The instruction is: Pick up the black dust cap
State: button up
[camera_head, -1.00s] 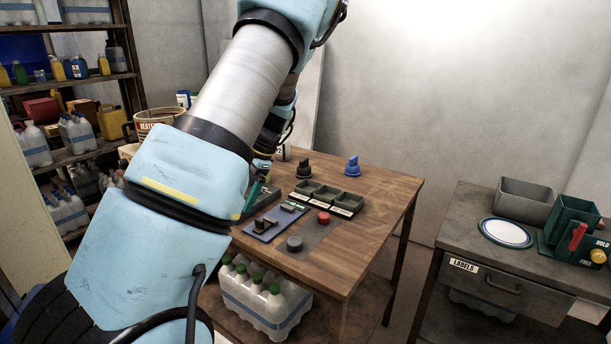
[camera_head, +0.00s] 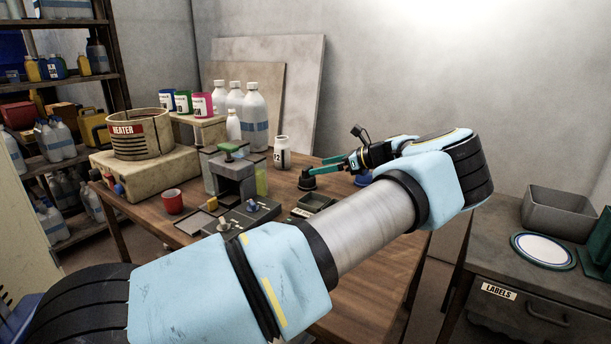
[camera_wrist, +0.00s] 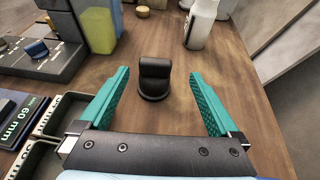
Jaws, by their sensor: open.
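The black dust cap (camera_wrist: 154,78) stands upright on the wooden table in the wrist view, a round base with a ridged grip on top. In the head view the black cap (camera_head: 306,181) shows just left of my fingertips. My gripper (camera_wrist: 160,100) is open, its two green fingers spread to either side of the cap, with the cap between and slightly beyond the tips. I see no clear contact. In the head view my gripper (camera_head: 328,166) reaches in from the right, low over the table.
A white bottle (camera_wrist: 200,24) stands just beyond the cap. A grey device (camera_wrist: 40,48) and small trays (camera_wrist: 58,118) lie to the left. A blue cap (camera_head: 363,177) sits near my gripper. Bare wood surrounds the black cap.

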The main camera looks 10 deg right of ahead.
aim_at(307, 177)
jog(key=x, duration=0.3)
jog(key=shift+w+a+p, duration=0.1)
jog(key=shift+a+p, duration=0.05)
jog(key=shift+p, duration=0.15)
jog(key=p+x, duration=0.1)
jog(key=x, duration=0.1)
jog(key=p+x, duration=0.1)
jog(key=x, duration=0.2)
jog(key=shift+a+f, duration=0.15)
jog(key=shift+a, duration=0.25)
jog(key=c, duration=1.4)
jog(key=shift+c, duration=0.2)
